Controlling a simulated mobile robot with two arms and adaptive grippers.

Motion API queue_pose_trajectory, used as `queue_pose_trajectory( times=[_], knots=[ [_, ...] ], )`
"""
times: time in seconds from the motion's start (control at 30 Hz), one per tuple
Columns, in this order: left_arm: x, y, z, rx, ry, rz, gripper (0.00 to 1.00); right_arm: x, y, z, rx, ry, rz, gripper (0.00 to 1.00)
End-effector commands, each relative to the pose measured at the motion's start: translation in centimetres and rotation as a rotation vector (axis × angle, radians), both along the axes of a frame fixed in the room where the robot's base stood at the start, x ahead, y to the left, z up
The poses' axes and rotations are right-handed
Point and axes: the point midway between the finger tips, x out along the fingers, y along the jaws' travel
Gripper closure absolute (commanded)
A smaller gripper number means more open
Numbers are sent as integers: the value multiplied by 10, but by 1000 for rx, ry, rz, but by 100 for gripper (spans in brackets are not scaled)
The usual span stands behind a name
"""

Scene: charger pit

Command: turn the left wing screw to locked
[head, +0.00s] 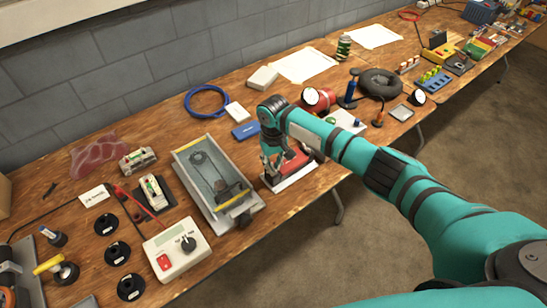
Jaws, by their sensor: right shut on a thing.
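My right gripper (271,172) reaches down from its wrist at the left end of a red unit (295,162). The red unit lies in a pale holder (292,181) near the table's front edge. The right jaws are shut on a small part at the holder's left side, where the left wing screw would be. The jaws cover this part, so its shape and turn angle cannot be made out. The arm hides some of the unit's right side. My left gripper is not in view.
A grey metal tray (183,155) with a yellow-handled tool stands close left of the gripper. A blue box (245,131) lies behind it. A white meter box (176,250) and black discs are at front left. A red lamp (318,98) stands behind the arm.

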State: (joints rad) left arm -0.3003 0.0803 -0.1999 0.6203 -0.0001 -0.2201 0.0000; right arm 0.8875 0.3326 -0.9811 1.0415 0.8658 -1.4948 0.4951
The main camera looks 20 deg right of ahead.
Motion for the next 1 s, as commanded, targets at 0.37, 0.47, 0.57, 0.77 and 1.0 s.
queue_pose_trajectory(
  times=[0.37,0.47,0.57,0.77,1.0],
  knots=[
    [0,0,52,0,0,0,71,-1,1,5,1,3,-359,100],
    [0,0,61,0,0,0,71,-1,1,5,1,4,-455,100],
    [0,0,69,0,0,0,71,-1,1,4,0,3,-550,100],
    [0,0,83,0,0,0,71,-1,1,4,0,2,-739,100],
    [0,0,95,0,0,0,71,0,1,3,1,1,-957,100]
  ],
)
